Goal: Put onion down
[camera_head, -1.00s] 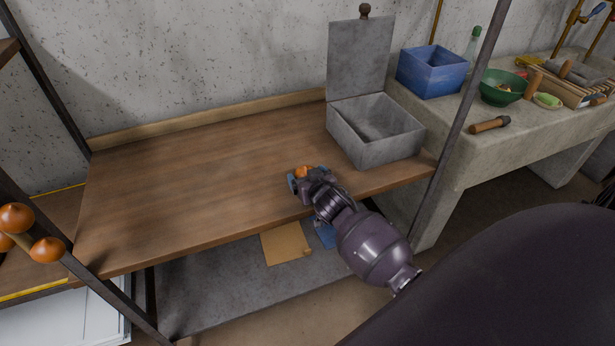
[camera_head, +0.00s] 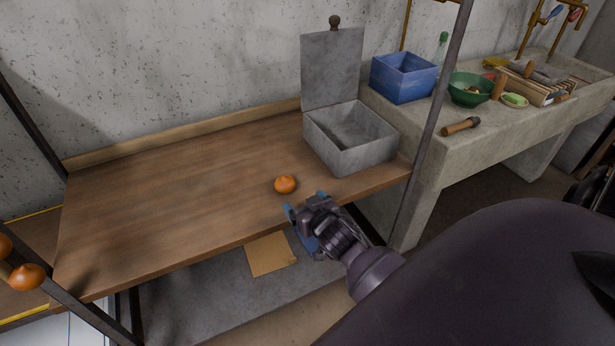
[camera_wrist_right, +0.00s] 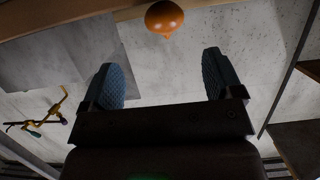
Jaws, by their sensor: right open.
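An orange-brown onion (camera_head: 285,184) rests on the wooden shelf top (camera_head: 160,205), near its front edge and left of the grey metal box. My right gripper (camera_head: 304,205) is open and empty, just in front of the onion and to its right, apart from it. In the right wrist view the onion (camera_wrist_right: 164,17) shows at the top, beyond the two spread blue fingertips (camera_wrist_right: 160,80). My left gripper is not in view.
The grey box (camera_head: 350,138) stands open with its lid raised at the right end of the shelf. A blue crate (camera_head: 403,78) and a green bowl (camera_head: 470,89) stand on the stone counter. The shelf's left part is clear.

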